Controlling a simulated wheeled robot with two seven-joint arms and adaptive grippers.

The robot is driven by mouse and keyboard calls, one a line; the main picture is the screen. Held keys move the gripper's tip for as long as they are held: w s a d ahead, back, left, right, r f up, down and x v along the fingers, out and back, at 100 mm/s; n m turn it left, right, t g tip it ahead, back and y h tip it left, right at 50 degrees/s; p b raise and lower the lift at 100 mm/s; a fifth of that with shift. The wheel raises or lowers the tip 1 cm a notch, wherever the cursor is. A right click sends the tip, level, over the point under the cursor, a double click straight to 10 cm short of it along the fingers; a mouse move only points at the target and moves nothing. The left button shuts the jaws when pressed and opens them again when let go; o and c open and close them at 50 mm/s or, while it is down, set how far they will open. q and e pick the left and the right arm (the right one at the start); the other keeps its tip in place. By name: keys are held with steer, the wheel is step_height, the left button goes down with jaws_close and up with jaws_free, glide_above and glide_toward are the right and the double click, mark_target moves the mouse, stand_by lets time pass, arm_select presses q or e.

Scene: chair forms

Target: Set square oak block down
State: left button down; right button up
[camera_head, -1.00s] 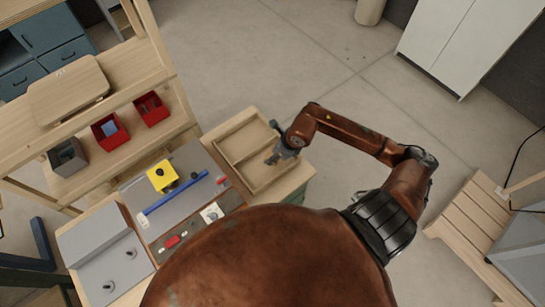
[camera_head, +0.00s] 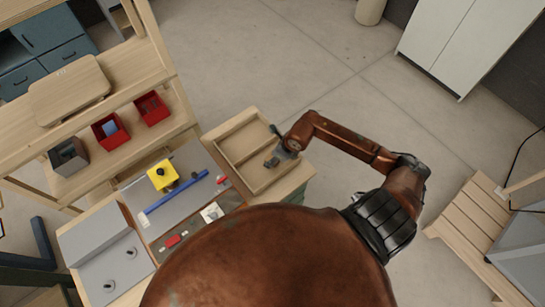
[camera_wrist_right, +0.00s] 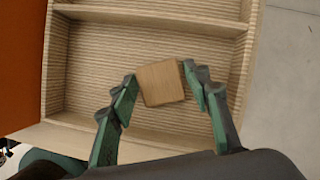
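The square oak block (camera_wrist_right: 161,83) shows in the right wrist view, slightly turned, between the green-padded fingertips of my right gripper (camera_wrist_right: 160,80). The block is over the larger compartment of a wooden tray (camera_wrist_right: 75,122). I cannot tell whether it touches the tray floor. In the head view, my right gripper (camera_head: 273,161) is over the near-right compartment of the tray (camera_head: 228,128), and the block cannot be made out there. My left gripper is not in view.
A divider splits the tray. Red bins (camera_head: 151,108) stand on a wooden shelf. Open floor lies beyond the tray.

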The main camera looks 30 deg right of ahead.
steer(key=shift+o, duration=0.8)
steer(key=shift+r, duration=0.15)
steer(key=v, duration=1.2)
steer(key=shift+c, duration=0.4)
